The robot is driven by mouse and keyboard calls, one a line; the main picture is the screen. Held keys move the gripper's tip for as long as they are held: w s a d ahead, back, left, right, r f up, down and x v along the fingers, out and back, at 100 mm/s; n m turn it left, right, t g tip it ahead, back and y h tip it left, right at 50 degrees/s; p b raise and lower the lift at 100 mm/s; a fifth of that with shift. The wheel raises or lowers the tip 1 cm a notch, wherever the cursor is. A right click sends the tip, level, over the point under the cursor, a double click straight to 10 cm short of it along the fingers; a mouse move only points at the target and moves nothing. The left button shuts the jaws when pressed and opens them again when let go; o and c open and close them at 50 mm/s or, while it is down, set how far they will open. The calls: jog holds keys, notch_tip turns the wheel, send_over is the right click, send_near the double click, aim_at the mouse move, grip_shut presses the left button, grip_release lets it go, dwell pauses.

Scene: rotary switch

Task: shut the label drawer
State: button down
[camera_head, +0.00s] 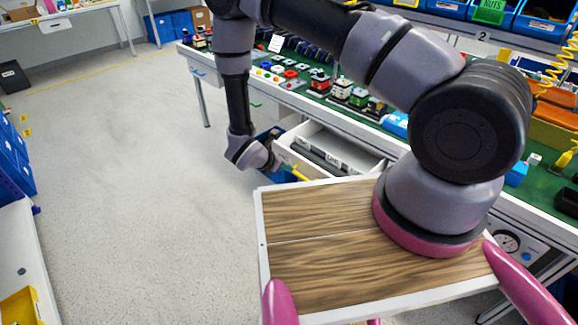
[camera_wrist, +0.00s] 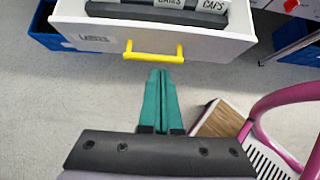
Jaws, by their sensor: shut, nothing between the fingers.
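The label drawer is a white drawer standing open under the workbench; in the head view its rim (camera_head: 283,151) shows, with dark label holders inside. In the wrist view its white front (camera_wrist: 215,46) fills the top, with a yellow handle (camera_wrist: 154,54) and a small label at left. The handle also shows in the head view (camera_head: 299,174). My gripper (camera_wrist: 158,72) has teal fingers pressed together and empty. The fingertips lie just below the handle in the picture, in front of the drawer; whether they touch it I cannot tell. In the head view the fingers are hard to make out.
The green-topped workbench (camera_head: 262,88) carries switches and small parts above the drawer. A blue bin (camera_wrist: 72,35) sits beside and below the drawer at left. The grey floor (camera_head: 130,150) left of the bench is open.

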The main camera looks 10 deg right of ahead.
aim_at(310, 167)
jog(key=shift+w+d+f, duration=0.85)
jog(key=shift+w+d, duration=0.05)
jog(key=shift+d, duration=0.35)
jog(key=shift+w+d+f, duration=0.9)
jog(key=shift+d, duration=0.4)
jog(key=shift+w+d+f, duration=0.85)
jog(key=shift+w+d, duration=0.05)
jog(key=shift+d, duration=0.35)
jog(key=shift+w+d, duration=0.1)
jog(key=shift+d, duration=0.05)
jog(key=w+d, duration=0.3)
jog(key=d, duration=0.2)
jog(key=w+d, duration=0.4)
jog(key=d, duration=0.1)
jog(key=w+d, duration=0.4)
jog(key=d, duration=0.1)
jog(key=shift+w+d, duration=0.2)
jog(key=shift+d, duration=0.1)
